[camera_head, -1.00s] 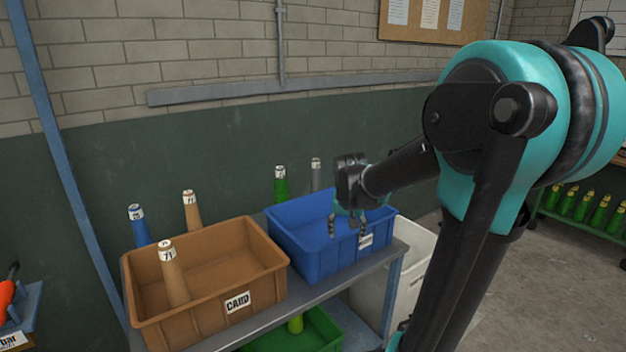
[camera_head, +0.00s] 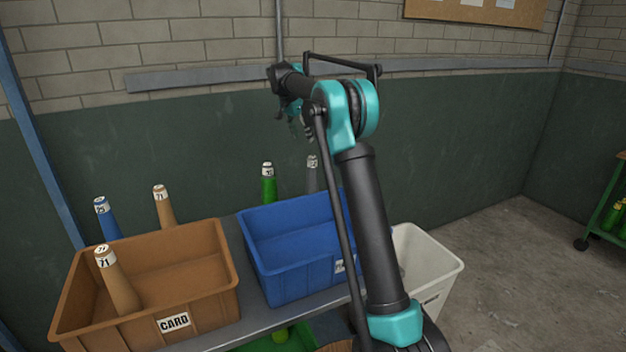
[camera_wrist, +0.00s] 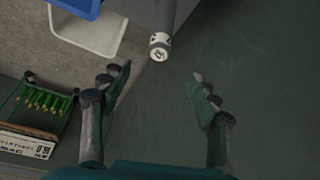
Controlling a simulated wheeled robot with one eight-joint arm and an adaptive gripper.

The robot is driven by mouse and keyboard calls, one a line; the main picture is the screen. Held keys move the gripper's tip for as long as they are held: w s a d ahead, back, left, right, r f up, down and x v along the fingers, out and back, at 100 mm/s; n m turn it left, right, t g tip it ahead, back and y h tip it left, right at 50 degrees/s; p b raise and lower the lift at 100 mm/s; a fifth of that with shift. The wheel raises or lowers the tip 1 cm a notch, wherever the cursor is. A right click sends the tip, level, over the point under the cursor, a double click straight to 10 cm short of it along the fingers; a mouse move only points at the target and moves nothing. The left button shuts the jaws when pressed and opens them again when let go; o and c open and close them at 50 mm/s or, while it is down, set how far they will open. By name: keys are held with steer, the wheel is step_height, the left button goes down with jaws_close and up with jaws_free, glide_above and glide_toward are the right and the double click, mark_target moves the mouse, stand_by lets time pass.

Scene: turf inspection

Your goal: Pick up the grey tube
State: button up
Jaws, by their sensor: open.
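The grey tube (camera_head: 312,174) stands upright behind the blue crate (camera_head: 270,215), with a white label band near its top. In the wrist view the grey tube (camera_wrist: 160,40) shows its labelled top end at the upper middle, beyond the fingertips. My gripper (camera_head: 294,122) is raised above and slightly left of the tube. In the wrist view my gripper (camera_wrist: 157,82) has its fingers spread wide with nothing between them. The tube's lower part is hidden behind the crate in the head view.
A green tube (camera_head: 268,184) stands close left of the grey one. A brown crate (camera_head: 205,280) marked CARD holds a tan tube (camera_head: 118,283); another tan tube (camera_head: 164,206) and a blue tube (camera_head: 107,220) stand behind it. A white bin (camera_head: 440,268) is at right.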

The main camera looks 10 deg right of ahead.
mark_target(311, 156)
steer(key=x, duration=1.1)
steer(key=shift+w+f, duration=0.2)
steer(key=shift+w, duration=0.15)
steer(key=shift+s+x, duration=0.15)
steer(key=shift+x, duration=1.3)
steer(key=shift+s+x, duration=0.15)
steer(key=shift+x, duration=1.35)
steer(key=shift+d, duration=0.15)
jaws_close()
